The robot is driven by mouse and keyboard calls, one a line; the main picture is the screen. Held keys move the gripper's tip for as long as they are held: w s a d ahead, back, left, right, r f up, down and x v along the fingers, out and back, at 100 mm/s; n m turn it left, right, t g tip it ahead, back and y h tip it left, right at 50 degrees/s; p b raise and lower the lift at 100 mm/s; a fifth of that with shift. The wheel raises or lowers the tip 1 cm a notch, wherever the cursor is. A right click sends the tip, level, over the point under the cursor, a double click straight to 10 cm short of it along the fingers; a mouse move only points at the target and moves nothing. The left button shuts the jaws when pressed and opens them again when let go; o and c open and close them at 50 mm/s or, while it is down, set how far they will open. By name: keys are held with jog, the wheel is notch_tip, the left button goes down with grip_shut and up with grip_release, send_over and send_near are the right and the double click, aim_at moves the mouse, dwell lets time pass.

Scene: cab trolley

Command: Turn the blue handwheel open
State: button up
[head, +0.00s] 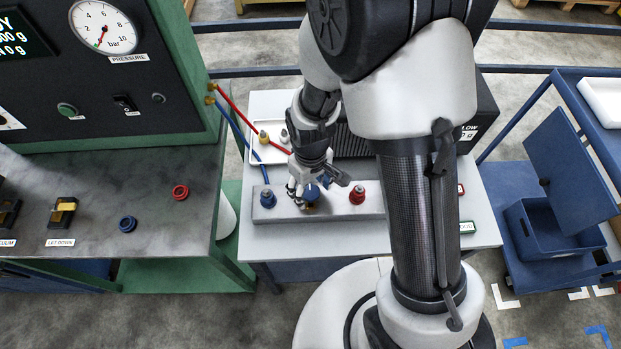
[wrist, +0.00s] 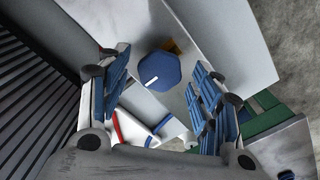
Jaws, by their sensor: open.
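In the head view the handwheel (head: 312,190) sits mid-way along a grey block (head: 335,211), partly covered by my gripper (head: 302,193). My gripper is open and pointed down over the wheel. I cannot tell how far above it the fingertips are.
A dark ribbed scale (head: 350,143) stands behind.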

notch_tip(320, 180, up, 12)
jog(key=shift+f, duration=0.2)
dwell(0.5)
notch_tip(320, 180, up, 9)
jog(key=m+t, duration=0.2)
jog(key=m, duration=0.1)
send_over(311, 192)
jog(key=s+d, duration=0.3)
jog(key=d, duration=0.2)
jog(key=s+d+r+m+t, duration=0.2)
jog(key=s+d+r+m, duration=0.2)
jog(key=s+r, duration=0.3)
jog(key=s+d, duration=0.1)
jog(key=s, duration=0.2)
jog(key=shift+s+d+r+t, duration=0.25)
jog(key=shift+d+r+t, duration=0.05)
jog(key=shift+d, duration=0.1)
